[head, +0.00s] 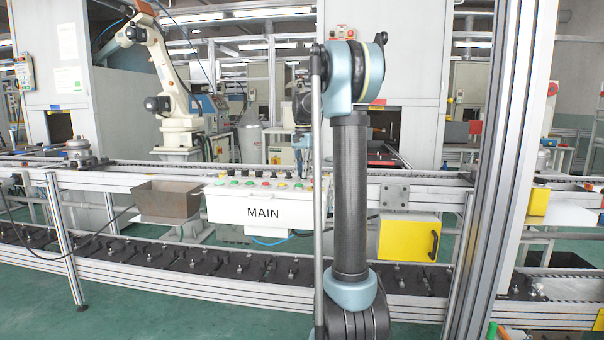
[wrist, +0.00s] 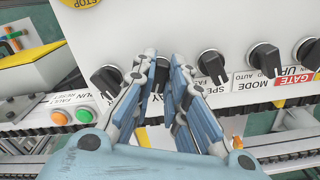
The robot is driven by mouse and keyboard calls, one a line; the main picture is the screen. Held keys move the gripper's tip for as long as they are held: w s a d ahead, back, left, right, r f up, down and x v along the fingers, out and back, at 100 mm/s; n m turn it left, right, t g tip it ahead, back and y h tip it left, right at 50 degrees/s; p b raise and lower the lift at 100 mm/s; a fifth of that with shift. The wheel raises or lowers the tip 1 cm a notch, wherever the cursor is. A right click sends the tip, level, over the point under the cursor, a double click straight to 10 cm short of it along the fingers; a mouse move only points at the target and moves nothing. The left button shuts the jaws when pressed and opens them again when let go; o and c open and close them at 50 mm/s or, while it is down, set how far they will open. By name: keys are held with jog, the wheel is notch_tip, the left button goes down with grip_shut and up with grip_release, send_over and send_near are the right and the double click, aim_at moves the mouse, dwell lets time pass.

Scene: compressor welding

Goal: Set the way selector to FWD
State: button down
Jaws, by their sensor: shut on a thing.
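The white MAIN control panel (head: 263,212) stands on the conveyor frame in the head view, with a row of buttons and knobs along its top. In the head view my gripper (head: 303,158) reaches down to the panel's right part.
Another black knob (wrist: 106,79) is close on the left. The SPEED knob (wrist: 212,65) and MODE knob (wrist: 264,58) are on the right. Orange (wrist: 61,116) and green (wrist: 84,115) buttons sit at the lower left. A grey bin (head: 166,203) stands left of the panel.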

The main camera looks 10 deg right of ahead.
jog(key=shift+a, duration=0.15)
jog(key=c, duration=1.6)
grip_release()
jog(key=shift+r, duration=0.1)
notch_tip(320, 180, up, 12)
jog(key=shift+w, duration=0.1)
